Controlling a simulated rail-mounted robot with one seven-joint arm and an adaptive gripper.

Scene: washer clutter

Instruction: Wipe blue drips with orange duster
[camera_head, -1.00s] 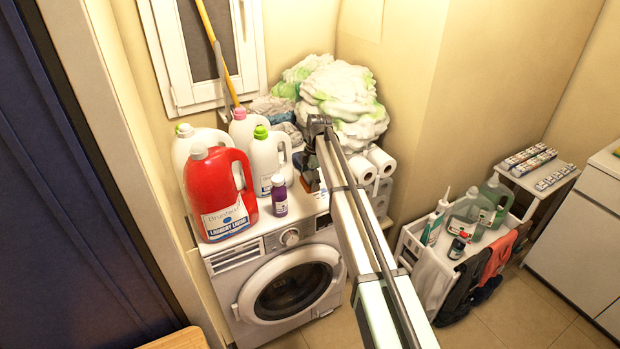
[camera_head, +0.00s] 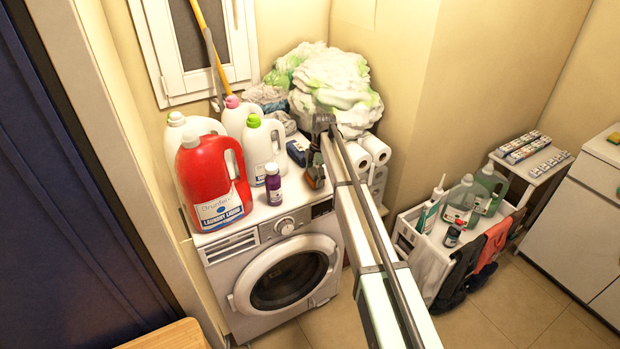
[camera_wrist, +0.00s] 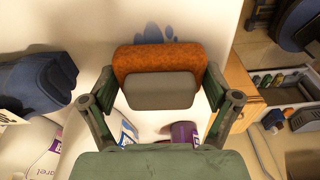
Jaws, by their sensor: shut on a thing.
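My gripper (camera_wrist: 162,105) is shut on the orange duster, holding its grey part between the two fingers. The duster's orange pad (camera_wrist: 135,62) faces the white washer top. The blue drips (camera_wrist: 155,32) are a patch of several rounded blue marks just beyond the pad's far edge in the wrist view. The pad overlaps their lower part; I cannot tell whether it touches the surface. In the head view the duster (camera_head: 315,179) is at the right front of the washer top (camera_head: 262,212), partly hidden by my arm. The drips are not visible there.
A purple bottle (camera_head: 273,184), a red detergent jug (camera_head: 214,180) and white jugs (camera_head: 264,150) stand left of my gripper. A dark blue object (camera_head: 296,152) lies close by. Paper rolls (camera_head: 375,149) and a laundry heap (camera_head: 335,88) are right and behind.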

